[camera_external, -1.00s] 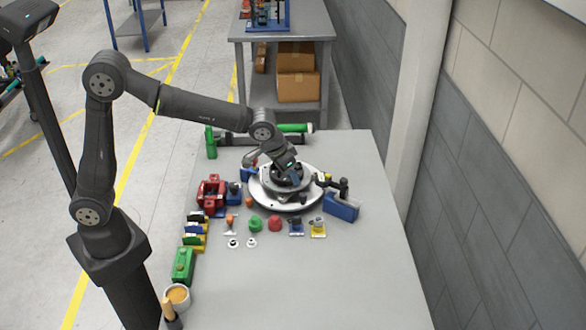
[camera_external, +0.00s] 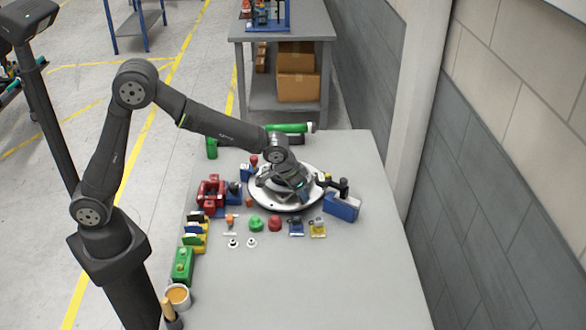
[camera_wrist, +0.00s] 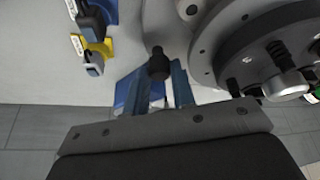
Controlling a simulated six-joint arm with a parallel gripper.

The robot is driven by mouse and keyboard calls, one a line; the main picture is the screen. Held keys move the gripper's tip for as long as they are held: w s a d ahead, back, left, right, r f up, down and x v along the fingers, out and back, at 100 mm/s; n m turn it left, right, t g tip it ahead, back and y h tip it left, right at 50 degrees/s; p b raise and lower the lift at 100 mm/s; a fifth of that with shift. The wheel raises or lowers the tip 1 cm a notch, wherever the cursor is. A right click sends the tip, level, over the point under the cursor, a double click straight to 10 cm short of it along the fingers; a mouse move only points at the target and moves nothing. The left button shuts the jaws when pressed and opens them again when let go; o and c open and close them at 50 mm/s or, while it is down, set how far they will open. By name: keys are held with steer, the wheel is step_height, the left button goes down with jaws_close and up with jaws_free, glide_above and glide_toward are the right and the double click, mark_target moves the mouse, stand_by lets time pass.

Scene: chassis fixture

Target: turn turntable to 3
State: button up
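The turntable (camera_external: 258,201) is a round pale plate with a darker grey hub on the bench. Its grey disc (camera_wrist: 262,45) fills the upper right of the wrist view, with bolts and posts on it. No number on it can be read. My gripper (camera_external: 299,197) is low over the turntable's right part and hides some of it. In the wrist view its two blue fingers (camera_wrist: 160,78) stand apart. A black round knob (camera_wrist: 158,62) shows between their tips, beside the disc. I cannot tell whether the fingers touch it.
A blue block (camera_external: 341,207) with a black-handled item stands right of the turntable. Red and blue fixtures (camera_external: 211,194) stand to its left. Small parts, including a green piece (camera_external: 257,223) and a yellow one (camera_external: 318,228), lie in front. The bench's front right is clear.

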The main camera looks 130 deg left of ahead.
mark_target(256, 196)
jaws_close()
